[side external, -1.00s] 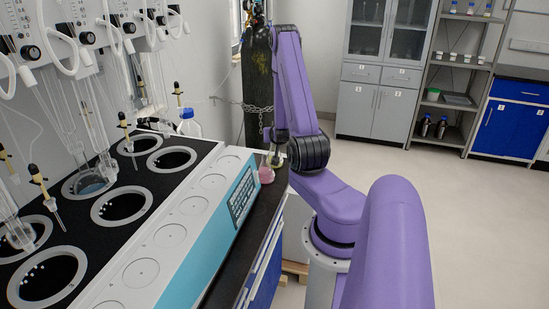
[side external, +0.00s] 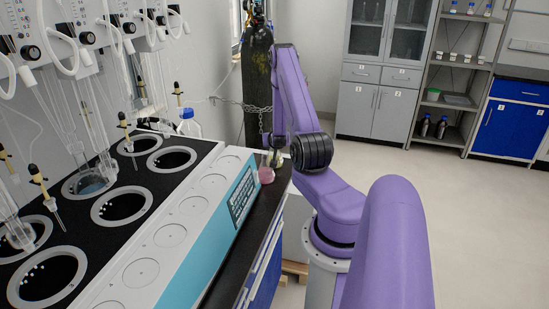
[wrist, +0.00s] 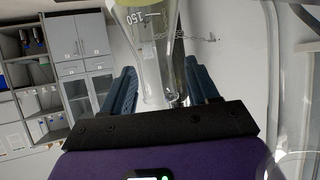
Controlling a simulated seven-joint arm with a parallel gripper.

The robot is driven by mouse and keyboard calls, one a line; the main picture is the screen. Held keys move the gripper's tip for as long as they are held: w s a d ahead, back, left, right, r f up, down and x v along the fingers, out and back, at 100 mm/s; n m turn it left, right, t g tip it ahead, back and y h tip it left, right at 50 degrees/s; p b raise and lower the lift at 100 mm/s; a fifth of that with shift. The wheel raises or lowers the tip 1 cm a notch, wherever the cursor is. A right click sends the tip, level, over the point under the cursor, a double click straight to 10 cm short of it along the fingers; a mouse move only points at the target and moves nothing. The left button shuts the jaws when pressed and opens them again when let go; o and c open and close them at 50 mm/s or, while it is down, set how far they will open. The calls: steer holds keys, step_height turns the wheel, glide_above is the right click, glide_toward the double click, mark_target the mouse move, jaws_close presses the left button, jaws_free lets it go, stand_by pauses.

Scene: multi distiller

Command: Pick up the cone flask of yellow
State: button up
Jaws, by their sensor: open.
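The cone flask with yellow liquid (wrist: 158,45) is in the upper middle of the wrist view. It is clear glass with a 150 marking, and its narrower part reaches down between my fingers. My gripper (wrist: 162,88) is open, with one blue finger on each side of the flask. I cannot tell whether either finger touches the glass. In the side view the yellow flask (side external: 276,158) is small and partly hidden, at the far end of the black bench. A flask with pink liquid (side external: 266,174) stands just in front of it.
The white and teal distiller (side external: 190,215) with black heating wells runs along the left of the bench. A dark gas cylinder (side external: 257,85) with a chain stands behind the bench end. A blue-capped bottle (side external: 188,123) stands at the back. The floor to the right is clear.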

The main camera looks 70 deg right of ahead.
steer(key=shift+d, duration=0.1)
jaws_close()
stand_by(0.4)
